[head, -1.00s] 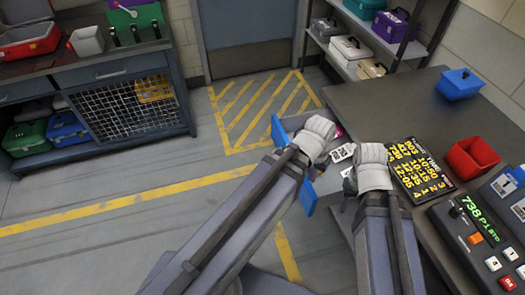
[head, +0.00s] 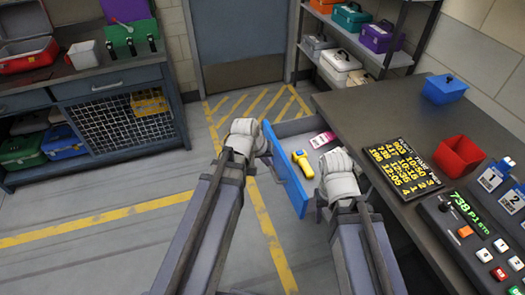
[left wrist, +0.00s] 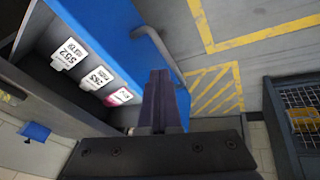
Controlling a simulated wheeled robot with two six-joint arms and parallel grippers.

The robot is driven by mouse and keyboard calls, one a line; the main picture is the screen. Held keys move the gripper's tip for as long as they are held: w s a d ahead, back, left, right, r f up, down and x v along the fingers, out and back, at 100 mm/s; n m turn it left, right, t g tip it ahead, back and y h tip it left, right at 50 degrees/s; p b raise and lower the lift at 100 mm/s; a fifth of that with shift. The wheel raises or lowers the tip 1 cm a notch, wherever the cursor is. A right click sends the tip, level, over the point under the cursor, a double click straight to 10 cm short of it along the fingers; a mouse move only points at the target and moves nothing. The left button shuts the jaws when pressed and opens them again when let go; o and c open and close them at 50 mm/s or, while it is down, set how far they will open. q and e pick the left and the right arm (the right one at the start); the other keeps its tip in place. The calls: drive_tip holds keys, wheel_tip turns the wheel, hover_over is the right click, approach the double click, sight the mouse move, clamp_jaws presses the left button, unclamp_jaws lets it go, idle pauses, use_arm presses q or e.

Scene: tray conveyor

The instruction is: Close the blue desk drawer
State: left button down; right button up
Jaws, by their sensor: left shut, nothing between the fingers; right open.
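The blue desk drawer (head: 287,178) is pulled out from the grey desk, its blue front facing left in the head view. In the left wrist view its blue front (left wrist: 120,30) carries a grey bar handle (left wrist: 160,50). My left gripper (head: 264,153) is outside the drawer, close to the front's far end; its shut, empty fingers (left wrist: 160,100) show beside the front in the wrist view. I cannot tell whether they touch it. My right gripper (head: 318,206) is open near the front's near end, its fingers mostly hidden by my wrist.
Inside the drawer lie a yellow device (head: 303,163) and a pink tag (head: 322,139); white number tags (left wrist: 70,54) show in the wrist view. The desk top (head: 350,110) holds a timetable board (head: 402,164), red bin (head: 458,157) and blue box (head: 444,89). Floor left of the drawer is clear.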

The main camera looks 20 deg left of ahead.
use_arm(q)
drive_tip(key=w+a+n+t+b, duration=0.2)
drive_tip(key=w+a+n+t, duration=0.15)
drive_tip(key=a, duration=0.55)
drive_tip(key=w+d+f+b, duration=0.4)
drive_tip(key=w+f+b, duration=0.3)
drive_tip(key=w, duration=0.1)
drive_tip(key=shift+w+d, duration=0.3)
drive_tip(key=shift+d, duration=0.1)
drive_tip(key=shift+w+d+f+g, duration=0.1)
drive_tip(key=shift+g, duration=0.15)
drive_tip(key=w+d, duration=0.4)
drive_tip(key=d, duration=0.2)
drive_tip(key=w+d, duration=0.5)
drive_tip(key=d, duration=0.2)
drive_tip(key=w+d, duration=0.4)
drive_tip(key=d, duration=0.2)
drive_tip(key=shift+w+d, duration=0.25)
drive_tip(key=shift+w, duration=0.1)
drive_tip(key=shift+w+d, duration=0.15)
drive_tip(key=shift+d, duration=0.15)
drive_tip(key=shift+d, duration=0.1)
